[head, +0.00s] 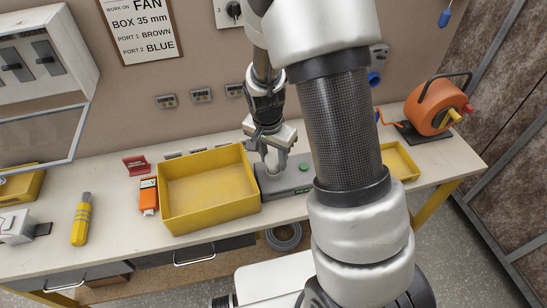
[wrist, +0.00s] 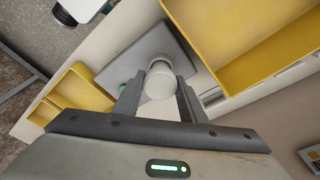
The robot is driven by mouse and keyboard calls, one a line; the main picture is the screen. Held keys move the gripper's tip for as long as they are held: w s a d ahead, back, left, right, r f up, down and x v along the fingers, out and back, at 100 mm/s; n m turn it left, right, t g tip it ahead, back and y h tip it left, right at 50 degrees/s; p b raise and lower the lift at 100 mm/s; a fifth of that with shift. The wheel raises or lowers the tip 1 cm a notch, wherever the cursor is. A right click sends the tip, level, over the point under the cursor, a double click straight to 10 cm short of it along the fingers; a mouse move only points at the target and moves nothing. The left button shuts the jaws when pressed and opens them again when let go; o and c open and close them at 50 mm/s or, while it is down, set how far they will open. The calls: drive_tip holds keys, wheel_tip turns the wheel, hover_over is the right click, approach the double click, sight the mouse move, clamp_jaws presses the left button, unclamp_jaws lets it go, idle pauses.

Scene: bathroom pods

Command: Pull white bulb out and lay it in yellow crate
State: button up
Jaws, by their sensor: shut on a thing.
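The white bulb (wrist: 160,80) shows between the fingers in the wrist view, its rounded end facing the camera. My gripper (wrist: 158,100) is shut on it. In the head view my gripper (head: 276,165) points down over a grey test base (head: 292,178) with a green button. The base also shows under the bulb in the wrist view (wrist: 150,50). Whether the bulb still sits in the base cannot be told. The large open yellow crate (head: 208,188) stands directly left of the base and looks empty. It fills the upper right of the wrist view (wrist: 235,60).
A smaller yellow tray (head: 398,161) lies right of the base. An orange cable reel (head: 436,107) stands at the bench's right end. An orange meter (head: 149,195) and a yellow tool (head: 82,220) lie left of the crate. The bench front has some free room.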

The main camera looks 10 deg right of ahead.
sight(274, 156)
drive_tip(key=shift+r+p, duration=0.9)
drive_tip(key=shift+r, duration=0.7)
